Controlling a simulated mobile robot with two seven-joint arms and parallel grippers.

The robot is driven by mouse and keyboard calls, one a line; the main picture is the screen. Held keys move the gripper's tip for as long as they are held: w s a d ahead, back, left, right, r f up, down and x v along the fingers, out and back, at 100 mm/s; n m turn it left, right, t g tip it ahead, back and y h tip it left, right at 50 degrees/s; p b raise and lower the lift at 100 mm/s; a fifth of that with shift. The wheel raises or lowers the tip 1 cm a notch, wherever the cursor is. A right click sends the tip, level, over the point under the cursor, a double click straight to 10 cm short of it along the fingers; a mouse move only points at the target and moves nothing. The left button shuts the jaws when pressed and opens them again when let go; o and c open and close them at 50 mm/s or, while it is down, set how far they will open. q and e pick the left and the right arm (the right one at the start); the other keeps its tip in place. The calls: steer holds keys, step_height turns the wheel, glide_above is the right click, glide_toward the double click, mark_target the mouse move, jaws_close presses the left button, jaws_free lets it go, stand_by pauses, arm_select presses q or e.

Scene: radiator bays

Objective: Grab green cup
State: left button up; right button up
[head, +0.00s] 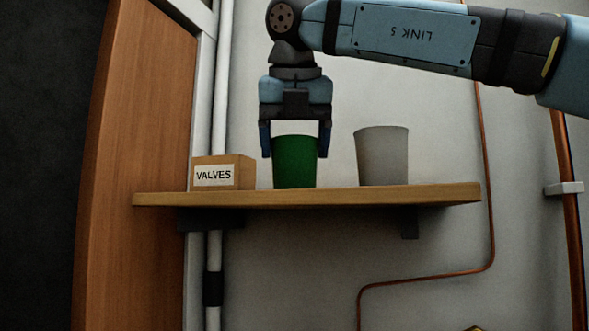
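The green cup (295,165) stands upright on a wooden wall shelf (330,196). My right gripper (295,150) points down from above the cup. Its two fingers are spread, one on the left side and one on the right side of the cup's upper part. A small gap shows between the right finger and the cup; on the left I cannot tell whether the finger touches. The cup's rim is just below the gripper's palm. My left gripper is not in view.
A grey cup (382,157) stands on the shelf to the right of the green cup. A box labelled VALVES (222,173) sits to the left. A white vertical pipe (220,90) and a wooden panel (140,150) are further left. A copper pipe (488,180) runs on the right.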

steer(key=shift+w, duration=0.1)
steer(key=c, duration=0.3)
steer(key=shift+r, duration=0.1)
